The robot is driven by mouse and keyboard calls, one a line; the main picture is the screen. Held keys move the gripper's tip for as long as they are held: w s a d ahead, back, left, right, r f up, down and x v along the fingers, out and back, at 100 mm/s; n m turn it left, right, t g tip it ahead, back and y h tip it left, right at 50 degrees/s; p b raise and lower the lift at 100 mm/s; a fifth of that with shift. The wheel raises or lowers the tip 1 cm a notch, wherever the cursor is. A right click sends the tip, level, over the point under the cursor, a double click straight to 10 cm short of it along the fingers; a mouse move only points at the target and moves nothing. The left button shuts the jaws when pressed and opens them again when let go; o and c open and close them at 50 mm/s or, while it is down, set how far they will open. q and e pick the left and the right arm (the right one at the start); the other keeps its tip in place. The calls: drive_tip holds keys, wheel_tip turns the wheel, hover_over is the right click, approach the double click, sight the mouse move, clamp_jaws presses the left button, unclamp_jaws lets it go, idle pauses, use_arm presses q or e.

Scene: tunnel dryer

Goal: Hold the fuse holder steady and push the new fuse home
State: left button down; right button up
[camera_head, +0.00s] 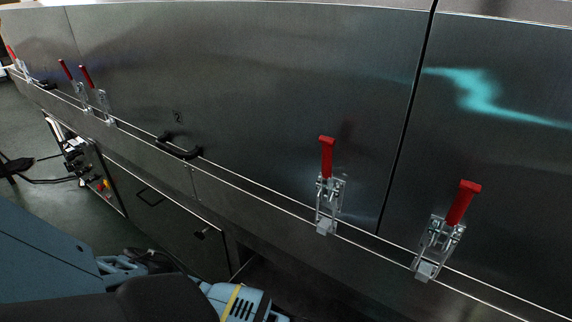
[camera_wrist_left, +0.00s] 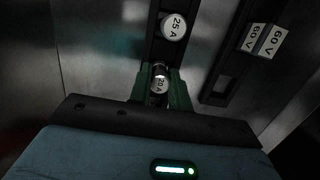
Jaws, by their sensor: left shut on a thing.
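A shiny metal part shows just above that end, between the fingers. The fuse lies at the lower end of a black strip-like holder (camera_wrist_left: 153,45). How deep the fuse sits is hidden by the fingers. A white round piece marked 25 A (camera_wrist_left: 173,27) sits higher on the same strip. No fuse or fuse holder shows in the head view. My right gripper is in neither view.
A second black strip (camera_wrist_left: 222,85) with white 60 V blocks (camera_wrist_left: 264,40) stands at the right, near the fingers. In the head view, a long steel panel (camera_head: 260,90) carries red-handled clamps (camera_head: 327,160) and a black handle (camera_head: 178,148). Dark floor lies at the left.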

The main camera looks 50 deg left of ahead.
use_arm(q)
wheel_tip(320, 180, up, 9)
drive_tip(key=p, duration=0.3)
drive_tip(key=shift+f, duration=0.2)
drive_tip(key=shift+r+p, duration=0.35)
drive_tip(key=shift+r, duration=0.35)
